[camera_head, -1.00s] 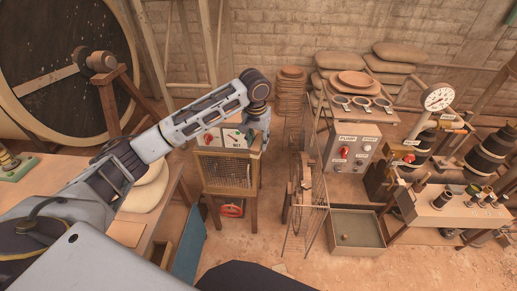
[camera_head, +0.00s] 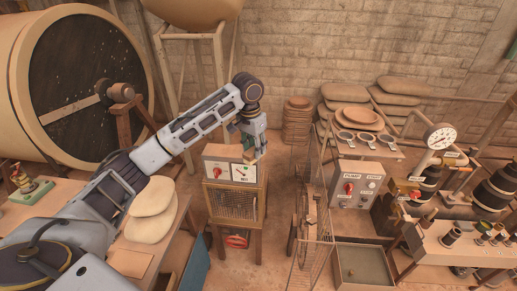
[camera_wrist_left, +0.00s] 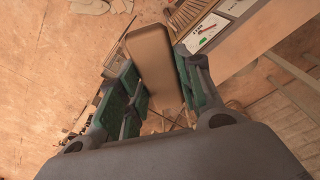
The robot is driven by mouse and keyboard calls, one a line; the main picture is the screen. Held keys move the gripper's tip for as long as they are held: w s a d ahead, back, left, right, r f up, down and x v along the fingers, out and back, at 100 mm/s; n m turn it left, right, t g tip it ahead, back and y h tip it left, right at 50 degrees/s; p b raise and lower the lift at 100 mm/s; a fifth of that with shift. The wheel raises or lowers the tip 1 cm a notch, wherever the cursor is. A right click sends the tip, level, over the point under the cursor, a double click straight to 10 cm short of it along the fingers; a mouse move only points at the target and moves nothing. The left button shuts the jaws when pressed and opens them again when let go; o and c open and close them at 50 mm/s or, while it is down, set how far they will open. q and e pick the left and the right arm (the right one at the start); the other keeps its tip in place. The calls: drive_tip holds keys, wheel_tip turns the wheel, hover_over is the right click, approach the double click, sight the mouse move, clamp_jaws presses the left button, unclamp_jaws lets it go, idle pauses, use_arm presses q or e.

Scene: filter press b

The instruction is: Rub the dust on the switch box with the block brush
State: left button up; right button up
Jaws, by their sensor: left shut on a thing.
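My left gripper (camera_head: 250,142) is at the top of the switch box, near its right end. It is shut on the block brush, a tan block (camera_wrist_left: 152,58) that sticks out from between the green-padded fingers in the left wrist view. The switch box (camera_head: 229,170) is a grey box with a red switch, a dial and a label, on a wooden cabinet with a mesh front. It also shows in the left wrist view (camera_wrist_left: 212,30), right of the brush. I cannot tell whether brush and box touch. Dust on the box cannot be made out. My right gripper is out of view.
A wire mesh fence (camera_head: 312,228) stands right of the cabinet, with a second control box (camera_head: 356,184) beyond it. A table with pale sacks (camera_head: 150,215) is on the left. Bare floor lies between the cabinet and the fence.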

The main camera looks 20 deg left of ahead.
sight(248, 153)
use_arm(q)
drive_tip(key=shift+s+a+f+m, duration=0.1)
drive_tip(key=shift+s+a+m, duration=0.1)
drive_tip(key=shift+m, duration=0.4)
drive_tip(key=shift+s+a+m, duration=0.1)
drive_tip(key=shift+s+m, duration=0.1)
drive_tip(key=shift+m, duration=0.4)
drive_tip(key=m, duration=0.2)
drive_tip(key=s+m, duration=0.1)
drive_tip(key=m, duration=0.1)
drive_tip(key=shift+s+a+f+h, duration=0.1)
drive_tip(key=shift+s+f+h, duration=0.1)
drive_tip(key=shift+h, duration=0.1)
drive_tip(key=m, duration=0.1)
drive_tip(key=s+m, duration=0.1)
drive_tip(key=m, duration=0.1)
drive_tip(key=shift+g, duration=0.3)
drive_tip(key=shift+a+m, duration=0.1)
drive_tip(key=shift+m, duration=0.7)
drive_tip(key=shift+m, duration=0.4)
